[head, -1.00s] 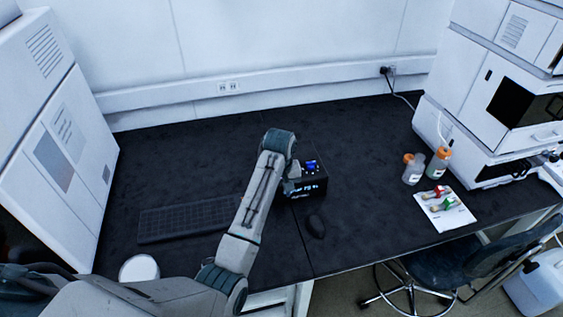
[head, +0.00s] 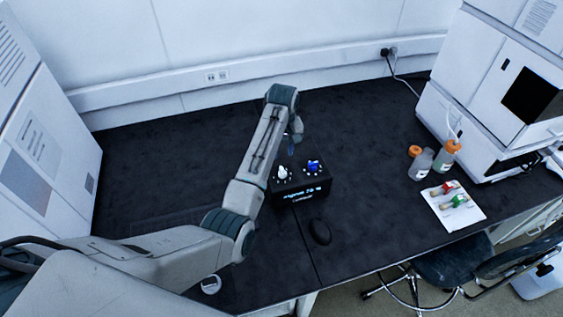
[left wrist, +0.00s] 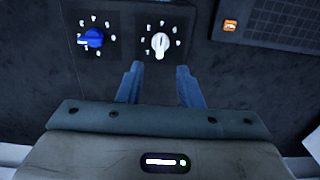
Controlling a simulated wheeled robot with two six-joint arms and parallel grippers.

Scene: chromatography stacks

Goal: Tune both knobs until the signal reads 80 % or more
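A black control box (head: 314,187) stands on the dark bench with a white knob (head: 283,173) on the left and a blue knob (head: 313,166) on the right. Its lit front display (head: 302,192) shows a percentage, too blurred to read surely. My left gripper (head: 295,136) is above and behind the box, touching neither knob. In the left wrist view its two fingers (left wrist: 160,84) are apart with nothing between them. The white knob (left wrist: 160,44) lies just beyond the gap, its pointer near vertical; the blue knob (left wrist: 93,38) is to the left, its pointer sideways. My right gripper is out of view.
A black mouse (head: 319,232) lies in front of the box. Bottles (head: 422,161) and a white sheet (head: 468,212) with small coloured items are on the right. The bench behind the box is clear.

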